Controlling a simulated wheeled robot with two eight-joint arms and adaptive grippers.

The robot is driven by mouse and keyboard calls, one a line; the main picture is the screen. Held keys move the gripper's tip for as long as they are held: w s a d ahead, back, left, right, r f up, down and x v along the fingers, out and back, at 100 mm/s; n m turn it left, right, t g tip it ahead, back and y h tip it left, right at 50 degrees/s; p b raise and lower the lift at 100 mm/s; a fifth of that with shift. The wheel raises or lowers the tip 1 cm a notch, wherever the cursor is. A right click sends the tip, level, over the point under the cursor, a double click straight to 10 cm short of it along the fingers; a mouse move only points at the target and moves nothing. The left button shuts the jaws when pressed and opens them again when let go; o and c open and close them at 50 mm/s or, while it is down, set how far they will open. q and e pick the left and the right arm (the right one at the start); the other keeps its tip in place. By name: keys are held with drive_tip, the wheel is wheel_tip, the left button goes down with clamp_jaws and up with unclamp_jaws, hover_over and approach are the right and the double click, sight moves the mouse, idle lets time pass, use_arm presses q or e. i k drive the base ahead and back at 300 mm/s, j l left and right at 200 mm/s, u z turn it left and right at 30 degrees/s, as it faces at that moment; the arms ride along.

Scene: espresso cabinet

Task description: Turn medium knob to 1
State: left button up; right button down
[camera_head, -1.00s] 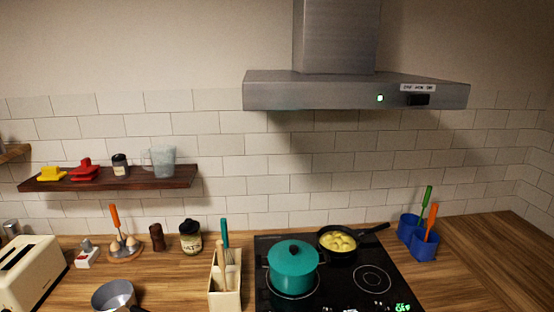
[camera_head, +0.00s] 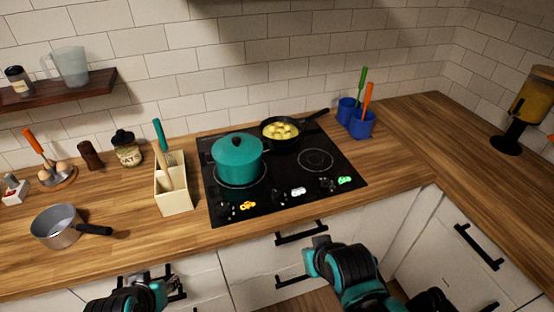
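The black glass cooktop (camera_head: 222,152) has three dark knobs along its front edge, each beside a lit display. The left knob (camera_head: 223,209) is beside an orange display, the middle knob (camera_head: 279,197) beside a white one, and the right knob (camera_head: 326,185) beside a green one. The digits are too small to read, and I cannot tell which knob is the medium one. My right gripper (camera_head: 318,256) is below the counter's front edge, apart from the knobs. My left gripper (camera_head: 160,286) is lower left, in front of the cabinet drawers. Their finger gaps are unclear.
A teal lidded pot (camera_head: 237,158) and a black pan with yellow food (camera_head: 282,132) stand on the cooktop. A cream utensil holder (camera_head: 174,192) is to its left, with a grey saucepan (camera_head: 62,228) farther left. Blue utensil cups (camera_head: 359,122) stand right. The right counter is mostly clear.

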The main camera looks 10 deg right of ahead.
sight(276, 194)
drive_tip(key=i+z, duration=0.15)
drive_tip(key=z, duration=0.35)
drive_tip(key=i+l+z, duration=0.1)
drive_tip(key=z, duration=0.4)
drive_tip(key=i+z, duration=0.15)
drive_tip(key=z, duration=0.35)
